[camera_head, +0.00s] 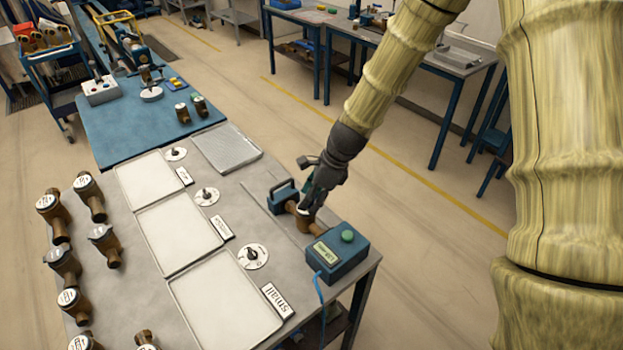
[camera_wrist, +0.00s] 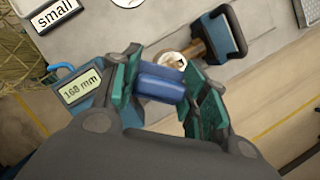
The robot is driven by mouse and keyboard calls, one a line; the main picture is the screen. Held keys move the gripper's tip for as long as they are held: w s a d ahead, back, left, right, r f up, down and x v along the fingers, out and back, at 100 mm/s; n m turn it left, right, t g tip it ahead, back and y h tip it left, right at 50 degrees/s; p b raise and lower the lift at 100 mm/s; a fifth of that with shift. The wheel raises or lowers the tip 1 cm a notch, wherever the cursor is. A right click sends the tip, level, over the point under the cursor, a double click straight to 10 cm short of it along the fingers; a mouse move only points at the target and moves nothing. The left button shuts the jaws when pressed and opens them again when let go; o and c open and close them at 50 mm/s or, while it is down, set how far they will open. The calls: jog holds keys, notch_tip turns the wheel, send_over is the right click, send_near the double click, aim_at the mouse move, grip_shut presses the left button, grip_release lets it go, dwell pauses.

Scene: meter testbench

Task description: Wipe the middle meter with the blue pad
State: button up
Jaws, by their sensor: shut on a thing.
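My gripper (camera_head: 312,203) is shut on the blue pad (camera_wrist: 162,84), which shows between the green fingers in the wrist view. In the head view the pad is hidden by the gripper. A brass meter (camera_head: 303,224) lies in a bench fixture directly under my gripper. Its pale round face (camera_wrist: 171,61) shows partly past the pad in the wrist view. I cannot tell whether the pad touches it. Several other brass meters with white dials, such as one (camera_head: 102,236), stand at the table's left side.
A blue box with a display (camera_head: 337,254) and green button stands right beside the fixture; a blue clamp (camera_head: 284,192) is at its other end. Three white trays (camera_head: 178,230) fill the table's middle. A blue mat (camera_head: 140,135) with two small meters lies beyond.

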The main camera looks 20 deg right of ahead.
jog(key=p+v, duration=0.1)
jog(key=v, duration=0.2)
jog(key=shift+w+a+r+p, duration=0.1)
jog(key=shift+a+p, duration=0.2)
jog(key=shift+p, duration=0.1)
jog(key=shift+a+r+p, duration=0.1)
jog(key=shift+r+p, duration=0.3)
jog(key=shift+r, duration=0.35)
